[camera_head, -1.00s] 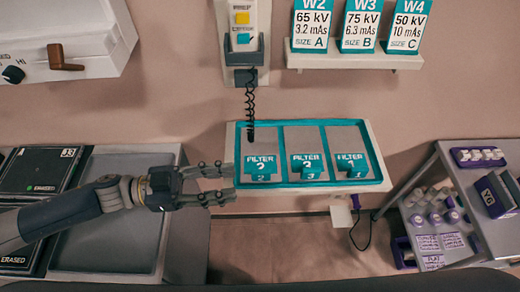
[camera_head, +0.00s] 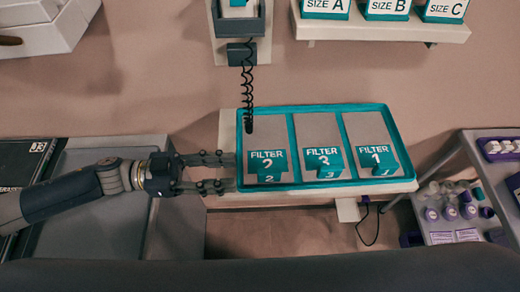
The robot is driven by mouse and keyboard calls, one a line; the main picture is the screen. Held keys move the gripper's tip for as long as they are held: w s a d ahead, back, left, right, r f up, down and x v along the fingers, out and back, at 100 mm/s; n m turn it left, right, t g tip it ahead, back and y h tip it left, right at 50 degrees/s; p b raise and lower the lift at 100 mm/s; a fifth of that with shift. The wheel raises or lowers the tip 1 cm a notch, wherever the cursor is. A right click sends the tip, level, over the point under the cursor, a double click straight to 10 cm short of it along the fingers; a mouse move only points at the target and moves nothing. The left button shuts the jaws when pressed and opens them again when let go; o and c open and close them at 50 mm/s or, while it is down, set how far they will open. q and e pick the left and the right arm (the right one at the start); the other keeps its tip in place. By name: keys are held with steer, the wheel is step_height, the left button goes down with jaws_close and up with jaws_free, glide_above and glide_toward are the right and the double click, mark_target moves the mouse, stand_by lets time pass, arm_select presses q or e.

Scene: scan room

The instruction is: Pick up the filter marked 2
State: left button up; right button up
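The filter marked 2 (camera_head: 266,162) is a grey plate with a teal label and tab, lying in the left compartment of a teal-rimmed tray (camera_head: 320,109) on a pale wall shelf. The filter marked 3 (camera_head: 318,135) lies in the middle compartment and the filter marked 1 (camera_head: 371,135) in the right one. My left gripper (camera_head: 228,173) comes in from the left, open and empty, its fingers spread one above the other. Its tips are at the tray's left edge, beside the filter marked 2. My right gripper is not in view.
A coiled black cord (camera_head: 247,90) hangs from a wall unit over the tray's left part. A grey counter (camera_head: 110,220) lies under my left arm. A metal cart (camera_head: 465,165) with bottles stands at the right. A shelf of size cards (camera_head: 385,27) is above.

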mark_target(262, 171)
arm_select(q)
steer(key=d+p, duration=0.1)
steer(key=d, duration=0.7)
steer(key=shift+d+r, duration=0.1)
steer(key=shift+d, duration=0.15)
jaws_close()
